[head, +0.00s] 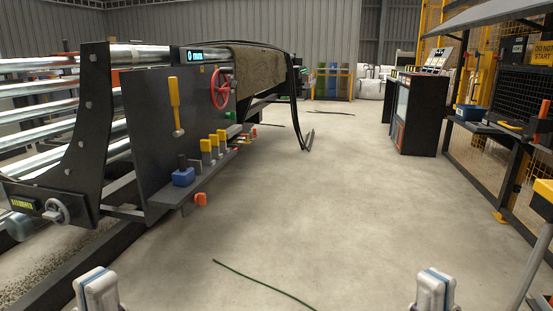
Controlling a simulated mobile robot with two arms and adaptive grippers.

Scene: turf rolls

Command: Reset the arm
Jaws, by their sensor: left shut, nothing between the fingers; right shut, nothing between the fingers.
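My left gripper (98,290) shows at the bottom left edge of the head view, shut and empty. My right gripper (435,290) shows at the bottom right, also shut and empty. Both point forward over the concrete floor, wide apart, and only their front ends are in view; the arms behind them are out of frame. Neither touches anything that I can see.
A roller machine (130,130) stands on the left, with a yellow lever, a red handwheel (220,88) and a small shelf of tools. A dark cabinet (416,115) and a workbench stand right. A green strip (262,284) lies ahead.

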